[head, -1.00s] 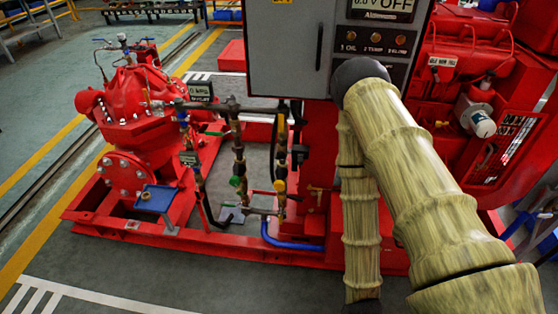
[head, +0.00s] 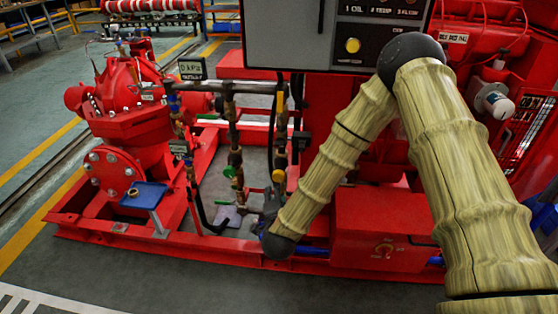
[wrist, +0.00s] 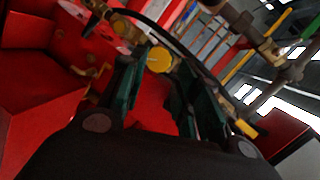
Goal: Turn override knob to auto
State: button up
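No knob in view can be read for certain as the override knob. A small round knob or dial (head: 384,250) sits on the front of a low red box (head: 365,215) in the head view; its markings are too small to read. The grey control panel (head: 285,30) is cut off at the top, with a yellow round button (head: 352,45) on it. My gripper (wrist: 155,78) shows in the wrist view with two dark green fingers apart and nothing between them. A yellow round part (wrist: 159,60) shows beyond the fingertips.
My arm crosses the right half of the head view. Pipes with valves (head: 235,155) stand left of it. The red pump (head: 130,110) and a blue tray (head: 145,194) are farther left. Red engine parts (head: 490,60) are at right. The front floor is clear.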

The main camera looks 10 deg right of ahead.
aim_at(279, 146)
jog(key=w+r+m+t+h+b, duration=0.2)
jog(key=w+r+m+h+b, duration=0.1)
jog(key=w+r+m, duration=0.4)
jog(key=shift+n, duration=0.6)
jog(key=x, duration=0.6)
jog(key=d+r+x, duration=0.1)
jog(key=x, duration=0.2)
jog(key=shift+w+d, duration=0.15)
jog(key=shift+d, duration=0.05)
grip_shut()
